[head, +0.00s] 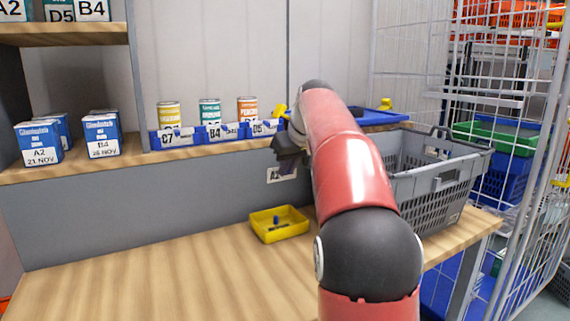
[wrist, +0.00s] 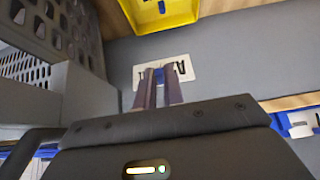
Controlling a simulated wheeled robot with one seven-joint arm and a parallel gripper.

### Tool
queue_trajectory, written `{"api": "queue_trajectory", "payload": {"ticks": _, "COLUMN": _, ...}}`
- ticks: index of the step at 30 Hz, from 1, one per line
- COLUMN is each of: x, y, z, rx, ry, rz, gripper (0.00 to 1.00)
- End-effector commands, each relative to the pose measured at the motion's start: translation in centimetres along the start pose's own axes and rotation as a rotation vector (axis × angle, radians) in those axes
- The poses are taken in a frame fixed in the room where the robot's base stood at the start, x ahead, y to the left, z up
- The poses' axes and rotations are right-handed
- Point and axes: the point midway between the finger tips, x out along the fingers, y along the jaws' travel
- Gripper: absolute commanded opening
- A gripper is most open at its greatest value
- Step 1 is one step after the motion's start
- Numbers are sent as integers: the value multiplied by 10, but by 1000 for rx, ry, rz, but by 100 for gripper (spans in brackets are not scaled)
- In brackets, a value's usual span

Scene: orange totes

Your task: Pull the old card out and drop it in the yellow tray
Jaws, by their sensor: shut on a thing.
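My gripper (head: 287,157) hangs in front of the grey panel below the shelf edge, right of the cans. In the wrist view my gripper (wrist: 160,70) is shut on a white card (wrist: 185,70) with dark print, which shows around the fingertips. The card (head: 282,174) also shows in the head view, just below the fingers; its print is too small to read surely. The yellow tray (head: 266,236) stands on the lower bench, below the gripper. The tray (wrist: 188,12) also shows at the top of the wrist view.
Blue label holders (head: 188,140) marked C7, B4 and D5 front three cans on the shelf. Several blue boxes (head: 102,136) stand left. A grey crate (head: 425,190) stands close right of my arm. The bench's left part (head: 150,280) is clear.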

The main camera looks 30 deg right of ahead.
Motion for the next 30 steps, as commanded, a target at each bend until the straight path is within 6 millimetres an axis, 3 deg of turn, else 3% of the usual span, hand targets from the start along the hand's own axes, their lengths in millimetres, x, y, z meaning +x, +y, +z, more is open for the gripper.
{"api": "queue_trajectory", "payload": {"ticks": 12, "x": 42, "y": 0, "z": 27, "rx": 0, "ry": 1, "rz": 0, "gripper": 1}}
{"api": "queue_trajectory", "payload": {"ticks": 23, "x": 43, "y": 0, "z": 29, "rx": 0, "ry": 0, "rz": 0, "gripper": 1}}
{"api": "queue_trajectory", "payload": {"ticks": 24, "x": 43, "y": 0, "z": 29, "rx": 0, "ry": 0, "rz": 0, "gripper": 13}}
{"api": "queue_trajectory", "payload": {"ticks": 30, "x": 43, "y": 0, "z": 29, "rx": 0, "ry": 0, "rz": 0, "gripper": 35}}
